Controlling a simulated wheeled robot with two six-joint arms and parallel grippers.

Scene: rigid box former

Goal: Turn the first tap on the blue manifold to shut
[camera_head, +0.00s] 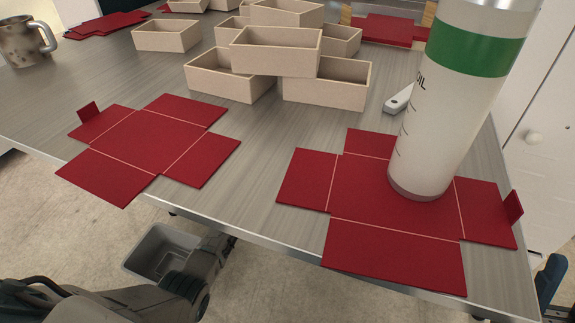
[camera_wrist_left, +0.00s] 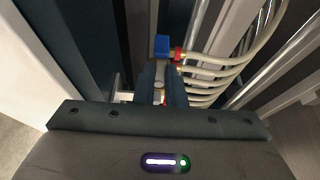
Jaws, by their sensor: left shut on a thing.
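The blue manifold (camera_wrist_left: 162,46) shows in the left wrist view just beyond my fingertips, with a red fitting (camera_wrist_left: 179,54) on its right side. Pale hoses run from there to the right, stacked one below another. My left gripper (camera_wrist_left: 162,72) is shut on a small light tap (camera_wrist_left: 159,76) just below the blue block. The fingers hide most of the tap, so its handle angle cannot be told. The manifold and my left gripper do not show in the head view. My right gripper is in neither view.
Metal rails (camera_wrist_left: 290,58) flank the hoses. On the steel table (camera_head: 255,185) lie red box blanks (camera_head: 150,140), (camera_head: 390,258) and several beige trays (camera_head: 275,50). A tall oil bottle (camera_head: 445,110) stands on the right blank. A grey bin (camera_head: 160,250) is below the table edge.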

